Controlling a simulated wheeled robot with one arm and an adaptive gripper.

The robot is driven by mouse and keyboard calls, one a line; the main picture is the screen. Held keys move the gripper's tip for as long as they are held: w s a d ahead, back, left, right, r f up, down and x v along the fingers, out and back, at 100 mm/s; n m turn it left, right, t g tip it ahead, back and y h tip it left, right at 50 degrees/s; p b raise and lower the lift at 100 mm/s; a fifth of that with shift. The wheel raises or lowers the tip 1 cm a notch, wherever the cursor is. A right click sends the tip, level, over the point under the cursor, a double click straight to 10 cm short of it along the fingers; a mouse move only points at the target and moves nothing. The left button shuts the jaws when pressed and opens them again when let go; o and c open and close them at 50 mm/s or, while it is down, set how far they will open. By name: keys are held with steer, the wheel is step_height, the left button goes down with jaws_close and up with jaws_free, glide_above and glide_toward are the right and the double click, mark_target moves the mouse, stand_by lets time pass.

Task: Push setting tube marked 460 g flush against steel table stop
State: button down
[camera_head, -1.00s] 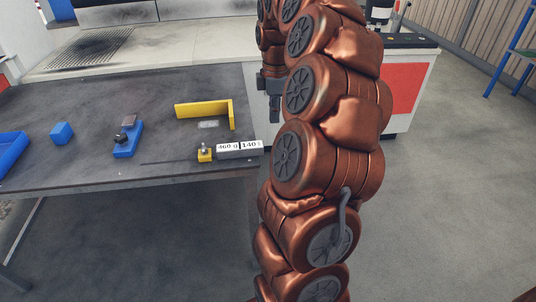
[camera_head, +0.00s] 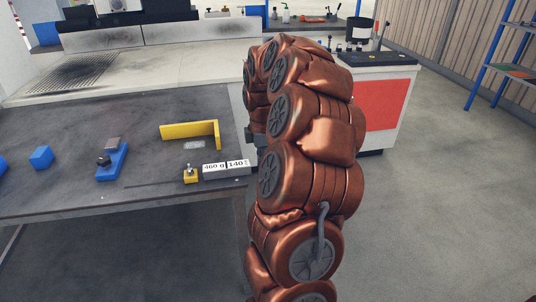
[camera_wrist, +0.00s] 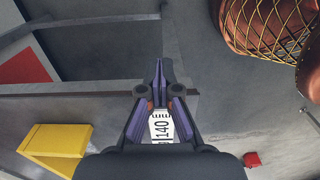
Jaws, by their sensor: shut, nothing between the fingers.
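The setting tube (camera_head: 226,168), a pale square bar with labels 460 g and 140, lies near the right front edge of the dark table (camera_head: 90,190). Its left end is beside a small yellow block with a metal knob (camera_head: 190,175); I cannot tell if they touch. I cannot single out the steel table stop. My gripper (camera_wrist: 159,72) is shut and empty. In the wrist view the tube's 140 mm label (camera_wrist: 161,128) shows through the gap between the finger links. In the head view the gripper is mostly hidden by my copper-coloured arm, just right of the table edge.
A yellow angle bracket (camera_head: 192,130) stands behind the tube; it also shows in the wrist view (camera_wrist: 55,143). A blue fixture (camera_head: 112,160) and blue block (camera_head: 41,157) sit to the left. A white bench with a red panel (camera_head: 382,102) stands behind. Open floor lies right.

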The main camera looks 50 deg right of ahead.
steer(key=shift+w+a, duration=0.6)
steer(key=shift+a, duration=0.25)
steer(key=shift+w+a+p, duration=0.4)
steer(key=shift+w+a, duration=0.25)
steer(key=shift+a, duration=0.15)
steer(key=shift+d, duration=0.1)
steer(key=s+d+p, duration=0.1)
steer(key=s+d, duration=0.2)
step_height(320, 180, up, 10)
glide_above(249, 162)
steer(key=s+d, duration=0.2)
steer(key=d, duration=0.1)
steer(key=shift+s, duration=0.2)
